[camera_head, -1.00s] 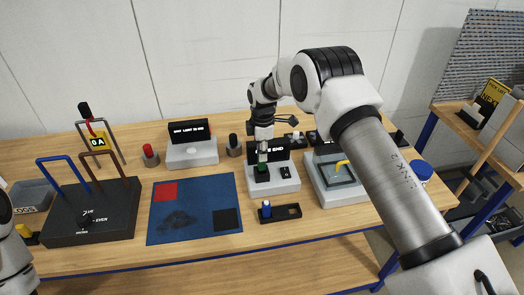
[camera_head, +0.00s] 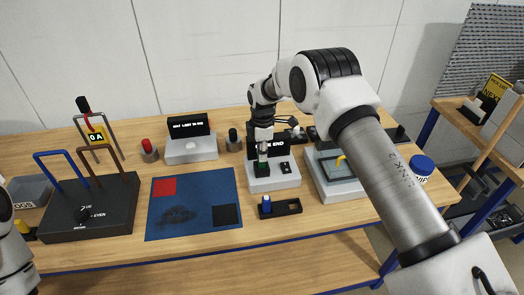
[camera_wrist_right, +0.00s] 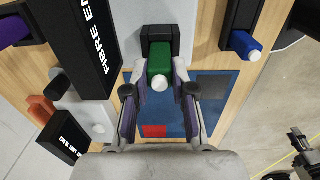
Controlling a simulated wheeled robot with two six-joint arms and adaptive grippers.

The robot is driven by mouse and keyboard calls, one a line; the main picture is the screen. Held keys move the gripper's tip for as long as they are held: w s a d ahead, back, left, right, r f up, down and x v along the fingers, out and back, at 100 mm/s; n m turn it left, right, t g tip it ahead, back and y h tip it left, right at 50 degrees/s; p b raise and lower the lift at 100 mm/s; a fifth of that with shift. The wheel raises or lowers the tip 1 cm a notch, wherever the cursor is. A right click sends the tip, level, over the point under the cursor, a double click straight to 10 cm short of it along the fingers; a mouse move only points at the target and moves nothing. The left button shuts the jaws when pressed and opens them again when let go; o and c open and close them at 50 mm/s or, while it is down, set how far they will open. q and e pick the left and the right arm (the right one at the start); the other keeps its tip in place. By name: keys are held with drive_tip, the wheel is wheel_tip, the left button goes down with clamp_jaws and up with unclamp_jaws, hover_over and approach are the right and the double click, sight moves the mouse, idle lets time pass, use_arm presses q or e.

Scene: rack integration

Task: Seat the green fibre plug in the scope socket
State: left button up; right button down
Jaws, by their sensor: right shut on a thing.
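The green fibre plug (camera_wrist_right: 160,60), with a white end, is between the fingers of my right gripper (camera_wrist_right: 160,92) in the right wrist view. The gripper is shut on it. The plug's far end meets a black socket block (camera_wrist_right: 160,33) on the pale scope unit; how deep it sits is hidden. In the head view my right gripper (camera_head: 262,160) points down at the front left of the scope unit (camera_head: 285,182), below a black sign ending in "END". Little of the green plug (camera_head: 262,170) shows there. My left gripper is out of view.
A blue plug (camera_head: 266,204) stands in a small black holder (camera_head: 290,207) in front of the scope. A blue mat (camera_head: 190,190) lies to the left. A grey unit with a glass-like plate (camera_head: 340,190) stands to the right. The table's front edge is clear.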

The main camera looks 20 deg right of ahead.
drive_tip(key=shift+f+b, duration=0.3)
drive_tip(key=shift+f, duration=0.3)
drive_tip(key=c, duration=0.9)
unclamp_jaws()
wheel_tip(320, 180, up, 12)
drive_tip(key=shift+s+r, duration=0.1)
drive_tip(key=shift+s, duration=0.05)
